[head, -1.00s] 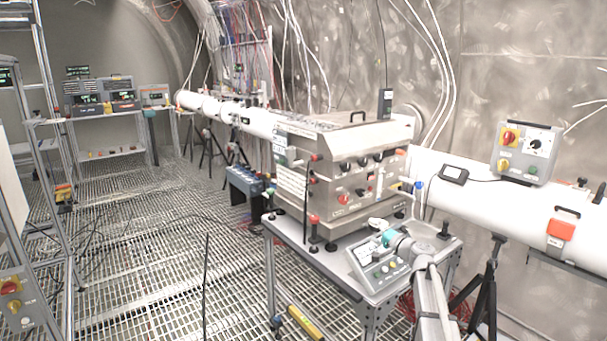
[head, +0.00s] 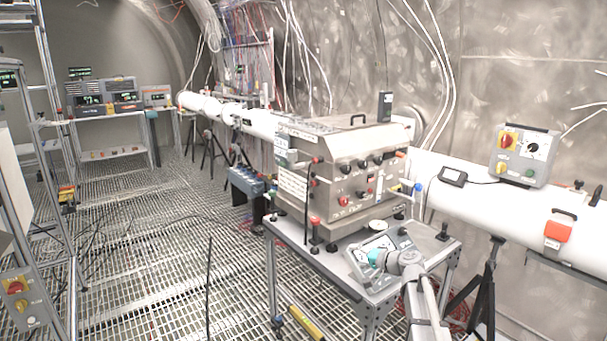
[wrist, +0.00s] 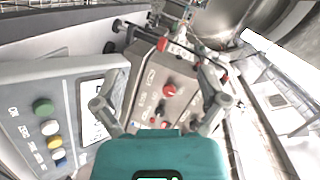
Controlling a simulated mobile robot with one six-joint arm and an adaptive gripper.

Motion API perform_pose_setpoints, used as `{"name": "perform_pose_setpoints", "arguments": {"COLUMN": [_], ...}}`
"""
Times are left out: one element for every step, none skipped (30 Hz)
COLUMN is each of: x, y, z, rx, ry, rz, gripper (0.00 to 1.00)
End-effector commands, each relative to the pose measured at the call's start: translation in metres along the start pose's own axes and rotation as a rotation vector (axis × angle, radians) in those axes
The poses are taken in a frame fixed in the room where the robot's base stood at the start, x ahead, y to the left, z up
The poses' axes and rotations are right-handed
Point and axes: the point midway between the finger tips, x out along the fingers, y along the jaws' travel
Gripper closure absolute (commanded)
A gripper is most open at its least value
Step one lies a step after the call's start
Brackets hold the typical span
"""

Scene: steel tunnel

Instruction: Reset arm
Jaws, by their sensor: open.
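My gripper (head: 374,255) is at the end of my arm, over the small control panel (head: 358,262) on the cart, in front of the steel box (head: 340,180). In the wrist view my gripper (wrist: 162,85) has its fingers spread apart with nothing between them. The control panel (wrist: 45,85), with green, yellow, white and blue buttons, is close on the left there. The steel box's front (wrist: 150,95) with red knobs lies beyond the fingers. In the head view my arm hides part of the panel.
The cart top (head: 330,262) carries the box and the panel. A white beam pipe (head: 480,195) runs behind them, with a switch box (head: 525,155) on it. A black tripod (head: 487,280) stands right of the cart. The grated floor (head: 150,250) on the left is mostly open.

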Motion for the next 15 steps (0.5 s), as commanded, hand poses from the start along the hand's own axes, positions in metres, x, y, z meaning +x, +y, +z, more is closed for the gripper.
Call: {"name": "perform_pose_setpoints", "arguments": {"x": [-0.003,-0.004,-0.006,-0.008,-0.010,-0.013,-0.016,-0.019,-0.024,-0.028,-0.032,-0.038,-0.043,-0.048,-0.055], "y": [-0.003,-0.002,0.000,0.001,0.003,0.005,0.007,0.009,0.012,0.015,0.017,0.020,0.022,0.024,0.027], "z": [0.017,0.027,0.041,0.051,0.061,0.074,0.084,0.093,0.105,0.114,0.122,0.134,0.142,0.149,0.159], "rx": [-0.021,-0.034,-0.053,-0.069,-0.083,-0.103,-0.117,-0.130,-0.147,-0.160,-0.173,-0.189,-0.201,-0.212,-0.226], "ry": [-0.035,-0.059,-0.093,-0.119,-0.145,-0.179,-0.206,-0.230,-0.263,-0.288,-0.311,-0.343,-0.366,-0.389,-0.418], "rz": [0.033,0.057,0.092,0.121,0.150,0.189,0.219,0.249,0.289,0.321,0.352,0.394,0.427,0.460,0.504], "gripper": [0.07,0.07,0.07,0.07,0.07,0.07,0.07,0.07,0.07,0.07,0.07,0.07,0.07,0.07,0.07]}}
